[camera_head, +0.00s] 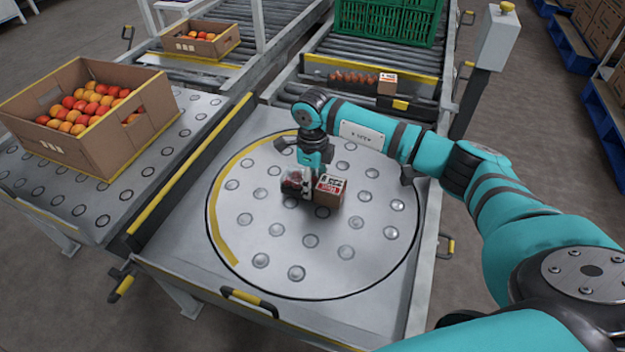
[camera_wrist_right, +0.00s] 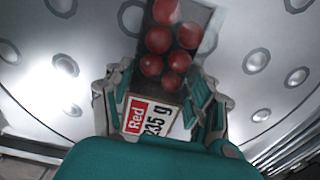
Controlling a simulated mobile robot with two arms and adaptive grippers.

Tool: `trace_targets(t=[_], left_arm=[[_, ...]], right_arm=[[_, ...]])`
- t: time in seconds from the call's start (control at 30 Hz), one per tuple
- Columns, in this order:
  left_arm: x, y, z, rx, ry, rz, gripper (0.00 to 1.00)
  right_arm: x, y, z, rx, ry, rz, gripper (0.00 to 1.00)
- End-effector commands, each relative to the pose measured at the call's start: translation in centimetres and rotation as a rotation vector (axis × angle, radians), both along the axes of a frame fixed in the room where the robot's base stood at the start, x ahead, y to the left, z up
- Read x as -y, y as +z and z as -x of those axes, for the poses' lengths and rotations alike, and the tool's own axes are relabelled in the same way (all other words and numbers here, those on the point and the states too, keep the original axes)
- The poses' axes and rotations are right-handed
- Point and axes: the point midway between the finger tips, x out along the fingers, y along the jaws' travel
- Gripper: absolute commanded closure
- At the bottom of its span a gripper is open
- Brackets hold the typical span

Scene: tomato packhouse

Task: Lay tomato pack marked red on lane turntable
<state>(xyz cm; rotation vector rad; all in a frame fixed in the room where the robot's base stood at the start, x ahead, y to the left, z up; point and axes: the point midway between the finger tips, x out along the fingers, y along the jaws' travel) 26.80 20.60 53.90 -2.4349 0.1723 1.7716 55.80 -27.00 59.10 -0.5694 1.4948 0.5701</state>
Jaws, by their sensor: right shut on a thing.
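The tomato pack (camera_head: 329,190) has a label with a red field and sits at the middle of the round lane turntable (camera_head: 245,238). In the right wrist view the pack (camera_wrist_right: 170,45) shows red tomatoes under a clear cover and a label reading "Red" and "235 g". My right gripper (camera_head: 311,190) is shut on the pack from above, and its fingers (camera_wrist_right: 160,105) lie on both sides of the label end. The pack looks level and at or very near the turntable surface; I cannot tell whether it touches. My left gripper is not in view.
A cardboard box of tomatoes (camera_head: 150,130) stands on the left table. Behind the turntable, another pack (camera_head: 387,84) lies on the roller conveyor near a green crate (camera_head: 390,22). A smaller tomato box (camera_head: 215,46) stands at the back left. The turntable around the pack is clear.

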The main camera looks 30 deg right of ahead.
Motion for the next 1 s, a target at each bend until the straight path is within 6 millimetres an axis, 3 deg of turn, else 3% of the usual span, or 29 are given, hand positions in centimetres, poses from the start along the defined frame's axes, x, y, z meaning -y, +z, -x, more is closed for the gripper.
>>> trace_targets(t=[0.37,0.4,0.6,0.87,1.0], left_arm=[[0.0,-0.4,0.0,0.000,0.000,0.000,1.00],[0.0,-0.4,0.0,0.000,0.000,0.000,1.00],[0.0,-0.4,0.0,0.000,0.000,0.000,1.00],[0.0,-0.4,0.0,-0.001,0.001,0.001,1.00],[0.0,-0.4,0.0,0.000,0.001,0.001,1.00]], right_arm=[[0.0,-0.6,0.0,0.001,0.000,-0.001,0.85],[0.0,-0.6,0.0,0.001,0.000,0.000,0.42],[0.0,-0.5,0.0,0.001,0.000,-0.001,0.17],[0.0,-0.6,0.0,-0.001,0.000,0.001,0.17],[0.0,0.5,-0.1,0.003,0.001,0.000,0.17]])
